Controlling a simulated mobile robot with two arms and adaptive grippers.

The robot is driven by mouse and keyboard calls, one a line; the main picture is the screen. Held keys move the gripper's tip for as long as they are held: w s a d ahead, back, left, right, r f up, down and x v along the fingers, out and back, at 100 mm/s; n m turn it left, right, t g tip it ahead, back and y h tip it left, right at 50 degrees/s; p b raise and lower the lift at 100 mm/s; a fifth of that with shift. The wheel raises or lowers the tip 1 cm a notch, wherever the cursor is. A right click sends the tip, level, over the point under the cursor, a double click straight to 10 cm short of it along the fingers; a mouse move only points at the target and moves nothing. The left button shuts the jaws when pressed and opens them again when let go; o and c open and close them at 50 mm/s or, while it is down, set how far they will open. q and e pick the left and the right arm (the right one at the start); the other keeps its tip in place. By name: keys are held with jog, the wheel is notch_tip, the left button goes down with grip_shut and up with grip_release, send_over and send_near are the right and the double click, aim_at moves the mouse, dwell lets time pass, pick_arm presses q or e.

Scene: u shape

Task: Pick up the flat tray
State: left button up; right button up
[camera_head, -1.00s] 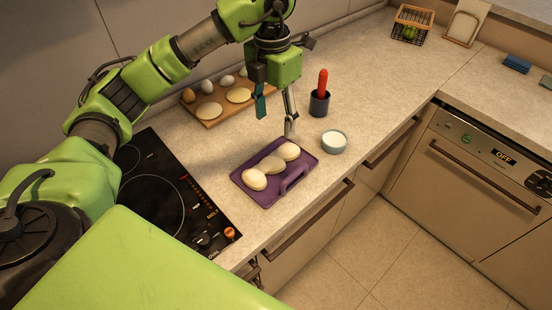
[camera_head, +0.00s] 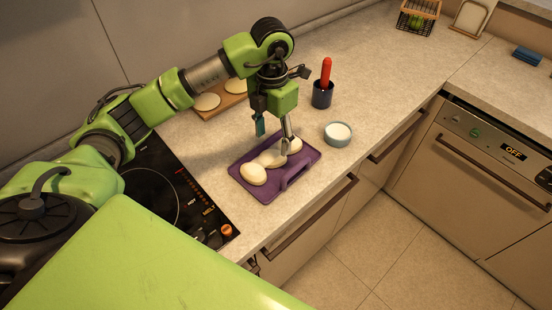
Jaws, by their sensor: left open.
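The flat purple tray (camera_head: 269,193) lies on the counter right of the stove, with a handle slot along its front right side. Several pale, rounded dough-like pieces (camera_head: 253,174) rest on it in a row. My left gripper (camera_head: 273,143) points down over the back edge of the tray, open, with one finger at the far left and the other in front of the rightmost piece. The finger partly hides that piece. I cannot tell whether the finger touches it. My right gripper is not in view.
A white-filled bowl (camera_head: 338,134) stands just right of the tray. A dark cup with a red-handled item (camera_head: 323,92) stands behind it. A wooden board (camera_head: 226,103) lies behind my arm. The black stove (camera_head: 165,188) is to the left. The counter's front edge is close to the tray.

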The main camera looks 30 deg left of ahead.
aim_at(273, 154)
pick_arm(q)
jog(key=shift+s+f+p, duration=0.1)
jog(key=shift+f+p, duration=0.2)
jog(key=shift+f, duration=0.1)
jog(key=f, duration=0.1)
jog(key=f+p, duration=0.1)
jog(key=f, duration=0.1)
jog(key=shift+s+f, duration=0.25)
jog(key=shift+s, duration=0.05)
jog(key=shift+w+f, duration=0.1)
jog(key=shift+f, duration=0.35)
grip_shut()
